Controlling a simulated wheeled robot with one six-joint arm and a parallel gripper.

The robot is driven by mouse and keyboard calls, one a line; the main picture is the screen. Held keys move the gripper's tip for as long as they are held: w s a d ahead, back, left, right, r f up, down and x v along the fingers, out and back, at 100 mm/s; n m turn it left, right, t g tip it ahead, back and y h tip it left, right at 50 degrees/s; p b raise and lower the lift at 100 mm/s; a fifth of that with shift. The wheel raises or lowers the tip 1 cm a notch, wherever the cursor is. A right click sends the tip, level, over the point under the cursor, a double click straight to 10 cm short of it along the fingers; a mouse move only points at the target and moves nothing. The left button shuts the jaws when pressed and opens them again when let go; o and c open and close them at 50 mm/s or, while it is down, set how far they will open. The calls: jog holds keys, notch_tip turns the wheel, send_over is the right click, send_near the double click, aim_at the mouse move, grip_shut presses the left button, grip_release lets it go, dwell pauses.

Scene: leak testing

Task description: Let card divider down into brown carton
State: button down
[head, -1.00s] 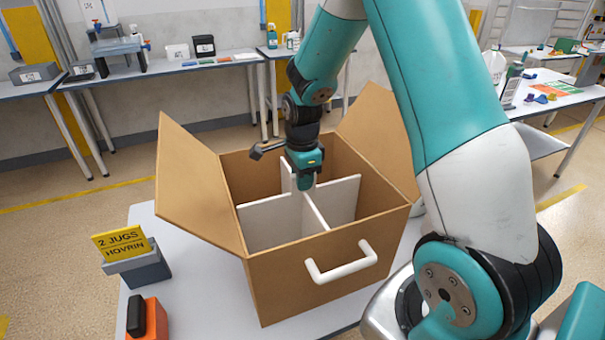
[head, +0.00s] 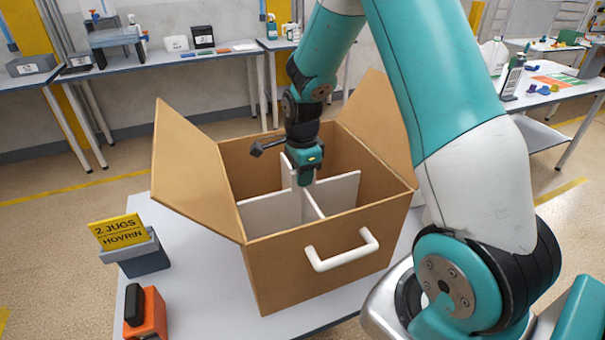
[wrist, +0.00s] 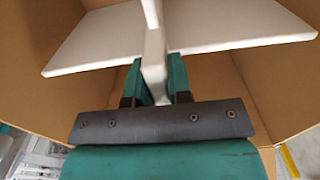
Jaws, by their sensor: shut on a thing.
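The brown carton (head: 285,278) stands open on a pale table, its flaps spread and a white handle (head: 342,250) on its front wall. The white card divider (head: 335,193), a cross of panels, sits inside the carton's walls, its upper edges near or below the rim. My gripper (head: 302,182) points down at the middle of the divider. In the wrist view my gripper (wrist: 157,85) has its two green fingers shut on the divider (wrist: 230,25) at its centre crossing. The divider's lower edges and the carton floor are hidden, so I cannot tell whether it touches the bottom.
A yellow sign reading "2 JUGS HOVRIN" (head: 118,231) stands in a grey holder (head: 140,256) left of the carton. An orange and black item (head: 147,312) lies in front of it. The left flap (head: 195,170) leans outward. Benches line the back wall.

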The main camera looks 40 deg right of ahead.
jog(key=shift+f, duration=0.5)
jog(key=c, duration=0.9)
grip_release()
jog(key=shift+r, duration=0.2)
notch_tip(320, 180, up, 12)
jog(key=p, duration=1)
jog(key=shift+f, duration=0.1)
